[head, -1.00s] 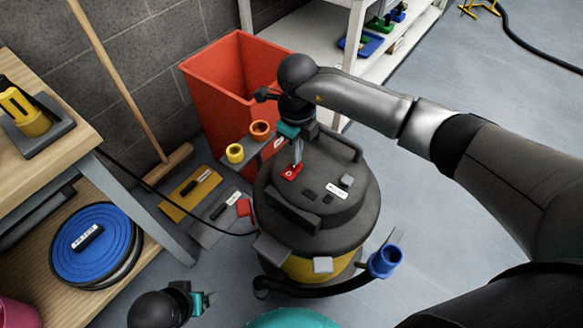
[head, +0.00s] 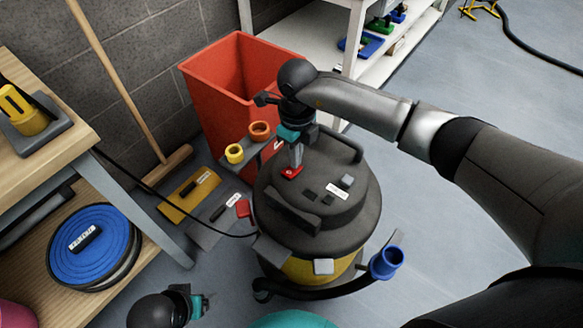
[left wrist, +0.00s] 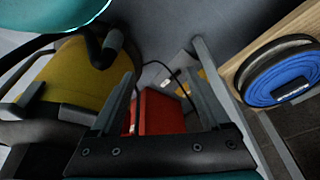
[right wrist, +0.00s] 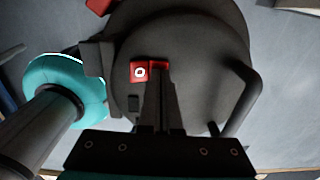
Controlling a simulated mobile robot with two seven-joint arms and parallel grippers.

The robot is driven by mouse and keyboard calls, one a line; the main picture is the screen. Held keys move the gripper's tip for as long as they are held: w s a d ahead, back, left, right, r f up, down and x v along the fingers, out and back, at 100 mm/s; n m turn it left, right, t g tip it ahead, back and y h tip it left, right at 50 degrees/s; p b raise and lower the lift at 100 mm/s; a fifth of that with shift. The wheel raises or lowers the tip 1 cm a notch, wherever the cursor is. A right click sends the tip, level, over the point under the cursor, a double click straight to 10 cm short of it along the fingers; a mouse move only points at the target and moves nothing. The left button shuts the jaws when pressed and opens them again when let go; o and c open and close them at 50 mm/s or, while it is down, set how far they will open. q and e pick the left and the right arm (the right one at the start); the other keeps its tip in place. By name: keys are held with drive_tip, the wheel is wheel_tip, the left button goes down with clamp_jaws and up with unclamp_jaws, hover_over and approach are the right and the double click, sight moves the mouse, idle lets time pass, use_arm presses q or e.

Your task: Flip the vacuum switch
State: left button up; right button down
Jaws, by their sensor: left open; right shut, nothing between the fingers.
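The vacuum (head: 318,215) stands on the floor in the middle of the head view, with a dark lid and a yellow body. Its red switch (head: 291,172) is on top of the lid and also shows in the right wrist view (right wrist: 140,72), with a white round mark. My right gripper (head: 296,162) is shut and empty, its fingertips at the switch; they cover part of it in the right wrist view, and I cannot tell whether they touch it. My left gripper (head: 203,305) is open and empty, low at the left, away from the switch.
A red bin (head: 215,95) stands behind the vacuum. A wooden shelf (head: 40,165) with a blue hose coil (head: 85,265) is at left, and a broom (head: 120,85) leans on the wall. A black hose with a blue end (head: 385,262) curves round the vacuum's front.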

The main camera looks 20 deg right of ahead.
use_arm(q)
drive_tip(key=shift+w+r, duration=0.5)
drive_tip(key=shift+r, duration=2.1)
use_arm(e)
drive_tip(key=shift+r+p, duration=1.05)
drive_tip(key=shift+r, duration=0.15)
drive_tip(key=shift+r+p, duration=1.05)
drive_tip(key=shift+r, duration=0.2)
use_arm(q)
drive_tip(key=s+a+f+g+p, duration=0.1)
drive_tip(key=s+f, duration=0.4)
drive_tip(key=f, duration=0.6)
drive_tip(key=shift+a+f+p, duration=0.35)
drive_tip(key=shift+a+p, duration=0.05)
drive_tip(key=shift+a, duration=0.1)
use_arm(e)
wheel_tip(320, 180, up, 2)
drive_tip(key=shift+r, duration=0.1)
use_arm(q)
drive_tip(key=shift+s, duration=0.15)
